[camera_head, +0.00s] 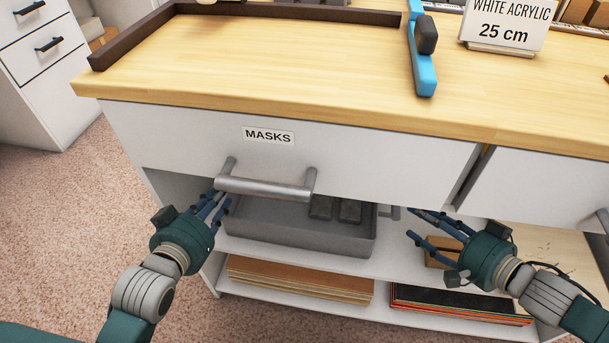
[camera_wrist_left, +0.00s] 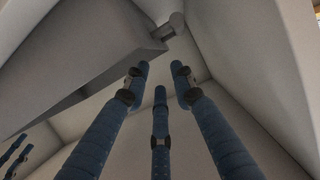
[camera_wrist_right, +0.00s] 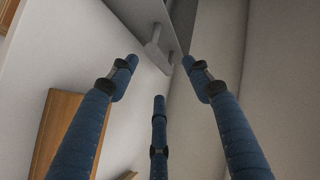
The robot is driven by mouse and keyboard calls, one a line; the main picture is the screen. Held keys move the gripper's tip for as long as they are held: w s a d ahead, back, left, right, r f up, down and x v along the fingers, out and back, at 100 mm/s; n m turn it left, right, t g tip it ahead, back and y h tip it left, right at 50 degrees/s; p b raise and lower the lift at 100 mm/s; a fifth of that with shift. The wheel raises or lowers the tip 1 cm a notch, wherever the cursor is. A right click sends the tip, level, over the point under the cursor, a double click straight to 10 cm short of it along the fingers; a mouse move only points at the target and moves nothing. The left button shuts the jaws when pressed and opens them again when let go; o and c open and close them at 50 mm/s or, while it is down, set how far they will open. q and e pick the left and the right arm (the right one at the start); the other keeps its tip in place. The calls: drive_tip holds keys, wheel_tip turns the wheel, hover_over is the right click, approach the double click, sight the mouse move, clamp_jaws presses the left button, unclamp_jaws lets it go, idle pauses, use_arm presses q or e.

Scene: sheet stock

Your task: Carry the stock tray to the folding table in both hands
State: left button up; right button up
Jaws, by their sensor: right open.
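The grey stock tray (camera_head: 300,238) sits on the upper open shelf below the MASKS drawer, with dark blocks (camera_head: 350,211) in it. A handle (camera_head: 389,212) sticks out from its right end. My left gripper (camera_head: 218,208) is at the tray's left end, fingers spread, partly behind the drawer pull. In the left wrist view the tray (camera_wrist_left: 75,60) and its end handle (camera_wrist_left: 172,27) lie beyond the open fingers. My right gripper (camera_head: 422,230) is open, a little right of the right handle. The right wrist view shows that handle (camera_wrist_right: 156,50) ahead, between the fingers and apart from them. I cannot make out the folding table.
The drawer (camera_head: 380,155) and its bar pull (camera_head: 265,187) overhang the tray. Sheet stacks (camera_head: 300,280) (camera_head: 460,303) lie on the lower shelf. A brown wooden item (camera_head: 440,258) is near my right gripper. The wooden counter (camera_head: 270,60) is above; carpet (camera_head: 60,220) is clear at left.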

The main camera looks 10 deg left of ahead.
use_arm(q)
drive_tip(key=shift+a+f, duration=0.2)
drive_tip(key=shift+a, duration=0.05)
use_arm(e)
drive_tip(key=shift+w+d+f+h, duration=0.1)
drive_tip(key=shift+w+d+h, duration=0.2)
drive_tip(key=shift+d, duration=0.35)
use_arm(q)
drive_tip(key=shift+w+f, duration=0.1)
drive_tip(key=shift+w, duration=0.35)
drive_tip(key=x, duration=1)
drive_tip(key=shift+f, duration=0.1)
use_arm(e)
drive_tip(key=x, duration=1.1)
drive_tip(key=shift+s+a, duration=0.1)
use_arm(q)
drive_tip(key=shift+s, duration=0.1)
